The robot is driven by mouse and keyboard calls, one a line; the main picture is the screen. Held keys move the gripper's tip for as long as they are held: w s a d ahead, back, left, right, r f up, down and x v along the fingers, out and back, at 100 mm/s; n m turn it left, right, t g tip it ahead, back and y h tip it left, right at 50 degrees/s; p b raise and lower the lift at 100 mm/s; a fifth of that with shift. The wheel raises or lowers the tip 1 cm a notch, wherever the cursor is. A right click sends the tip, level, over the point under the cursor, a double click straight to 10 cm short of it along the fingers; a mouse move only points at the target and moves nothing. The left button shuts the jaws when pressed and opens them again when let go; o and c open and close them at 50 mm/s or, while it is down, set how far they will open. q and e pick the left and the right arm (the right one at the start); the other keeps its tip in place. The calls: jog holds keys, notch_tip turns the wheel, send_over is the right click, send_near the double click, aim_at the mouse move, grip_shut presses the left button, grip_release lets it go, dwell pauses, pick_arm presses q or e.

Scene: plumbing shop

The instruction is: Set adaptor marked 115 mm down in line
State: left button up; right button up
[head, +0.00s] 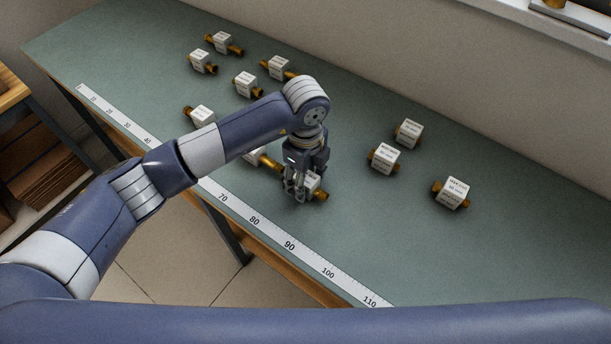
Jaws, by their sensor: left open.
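The adaptors are white labelled blocks with brass ends; the print is too small to read, so I cannot tell which is marked 115 mm. My left gripper (297,194) is open and low over the bench, with its fingers down at one adaptor (313,184), which they partly hide. I cannot tell whether they touch it. Behind the arm, another adaptor (268,161) is partly hidden. A third adaptor (202,116) stands farther left, roughly in a row with these two. My right gripper is not in view.
A ruler strip (255,220) runs along the front edge of the green bench (450,260). Several adaptors (245,84) cluster at the back left. To the right stand three more adaptors (385,157), (408,134) and (453,191). The bench's front right is clear.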

pick_arm(q)
jog(key=shift+r, duration=0.5)
notch_tip(320, 180, up, 11)
jog(key=b, duration=0.3)
jog(key=shift+r, duration=0.15)
